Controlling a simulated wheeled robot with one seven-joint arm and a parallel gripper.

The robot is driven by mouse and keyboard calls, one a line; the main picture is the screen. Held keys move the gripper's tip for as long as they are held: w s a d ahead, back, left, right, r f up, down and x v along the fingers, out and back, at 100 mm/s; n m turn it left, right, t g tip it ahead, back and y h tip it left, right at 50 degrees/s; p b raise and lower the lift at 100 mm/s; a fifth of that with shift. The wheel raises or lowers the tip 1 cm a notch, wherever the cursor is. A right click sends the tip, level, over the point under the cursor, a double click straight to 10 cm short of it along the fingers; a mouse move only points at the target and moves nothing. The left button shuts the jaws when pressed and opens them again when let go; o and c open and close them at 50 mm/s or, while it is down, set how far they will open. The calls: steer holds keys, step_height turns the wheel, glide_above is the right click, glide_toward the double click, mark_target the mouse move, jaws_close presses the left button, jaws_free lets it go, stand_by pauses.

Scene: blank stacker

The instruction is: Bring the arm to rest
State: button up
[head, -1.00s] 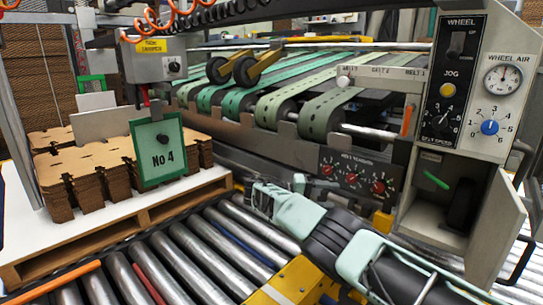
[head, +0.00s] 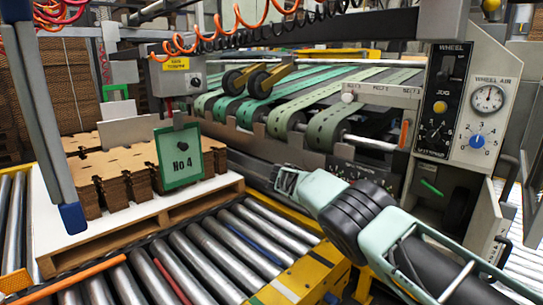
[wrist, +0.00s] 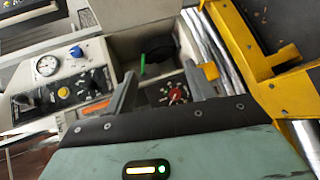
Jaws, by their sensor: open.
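My arm reaches in from the lower right of the head view, pale green and black. My gripper (head: 284,181) is at its far end, above the rear edge of the roller conveyor and in front of the belt machine. In the wrist view my gripper (wrist: 160,90) shows two grey fingers standing apart with nothing between them. Beyond the fingers are the red-knob panel (wrist: 172,95) and an open box holding a green stick (wrist: 142,64). I cannot tell from these views how far the fingers are from the panel.
The control panel (head: 463,110) stands right of my arm, with the cabinet door (head: 487,220) open below it. The roller conveyor (head: 205,250) lies below. A pallet (head: 150,222) with cardboard blanks (head: 125,170) and a No 4 sign (head: 181,158) is at left. Belts (head: 280,110) run behind.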

steer(key=s+r+n+y+p, duration=0.2)
steer(key=s+r+y+p, duration=0.4)
steer(key=r+p, duration=0.4)
steer(key=s+a+r+n+y+p, duration=0.25)
steer(key=s+a+r+p, duration=0.25)
steer(key=s+r, duration=0.35)
steer(key=s+a+r+n+y+p, duration=0.1)
steer(key=s+a+r+y+p, duration=0.35)
steer(key=s+r, duration=0.45)
steer(key=s+r+n+y+p, duration=0.1)
steer(key=s+r+p, duration=0.3)
steer(key=s, duration=0.7)
steer(key=s+d+r+n+t+y+p, duration=0.1)
steer(key=s+r+p, duration=0.3)
steer(key=s, duration=0.7)
steer(key=shift+s+d+p, duration=0.15)
steer(key=shift+s+p, duration=0.25)
steer(key=shift+p, duration=0.6)
